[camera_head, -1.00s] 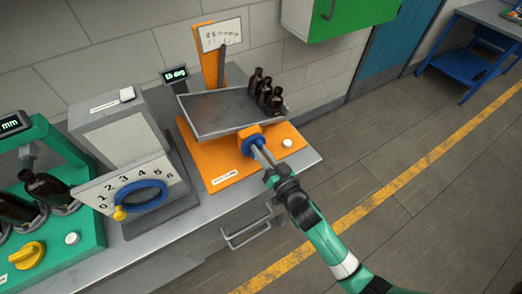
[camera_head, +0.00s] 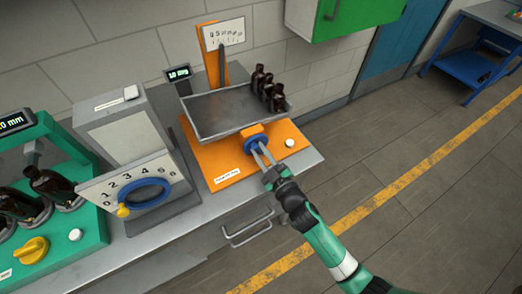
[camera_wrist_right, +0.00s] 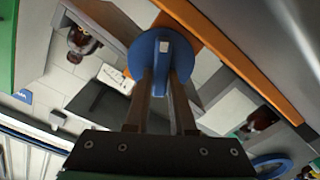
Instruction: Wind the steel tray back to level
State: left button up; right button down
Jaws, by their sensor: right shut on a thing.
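The steel tray (camera_head: 225,108) sits on an orange stand (camera_head: 215,165), still looking slightly tilted. Several dark amber bottles (camera_head: 268,90) stand along its right side. A blue knob (camera_head: 250,147) is on the stand's front, below the tray. My right gripper (camera_head: 261,152) is shut on this knob; in the right wrist view both fingers meet the blue knob (camera_wrist_right: 160,60). A small display (camera_head: 179,73) behind the tray seems to read 1.0, with a degree unit. A scale plate with a pointer (camera_head: 222,33) rises behind the tray. My left gripper is not in view.
Left of the stand is a grey machine (camera_head: 117,130) with a numbered dial plate and blue ring. A green station (camera_head: 85,235) at far left holds amber bottles and a yellow knob. A white button (camera_head: 290,142) sits right of the blue knob. Open floor lies to the right.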

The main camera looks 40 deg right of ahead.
jog(key=n, duration=0.6)
jog(key=shift+a+f, duration=0.2)
jog(key=shift+f, duration=0.1)
jog(key=n, duration=0.4)
jog(key=n+p, duration=0.1)
jog(key=shift+f+n, duration=0.25)
jog(key=shift+n, duration=0.15)
jog(key=c, duration=0.8)
grip_release()
jog(key=shift+o, duration=0.2)
jog(key=shift+a, duration=0.1)
